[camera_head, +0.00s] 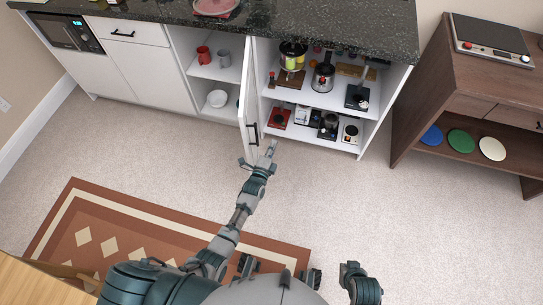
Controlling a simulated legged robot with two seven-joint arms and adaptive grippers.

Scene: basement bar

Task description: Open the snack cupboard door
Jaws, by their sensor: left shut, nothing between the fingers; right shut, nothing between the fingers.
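A white cupboard door (249,95) stands swung out from the counter, seen nearly edge-on, with a black bar handle (255,133) on its right face. To its right, the open cupboard (317,99) shows shelves of small appliances and other items; I cannot make out any snacks. My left gripper (261,157) is just in front of the door's lower free end, near the handle. It is shut and empty; whether it touches the door is unclear. My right gripper (352,270) is low at the bottom, away from the cupboard, shut and empty.
A dark granite counter (330,25) runs above. A brown wooden cabinet (423,85) stands at right. A patterned rug (110,205) lies at left. Carpet at right is clear.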

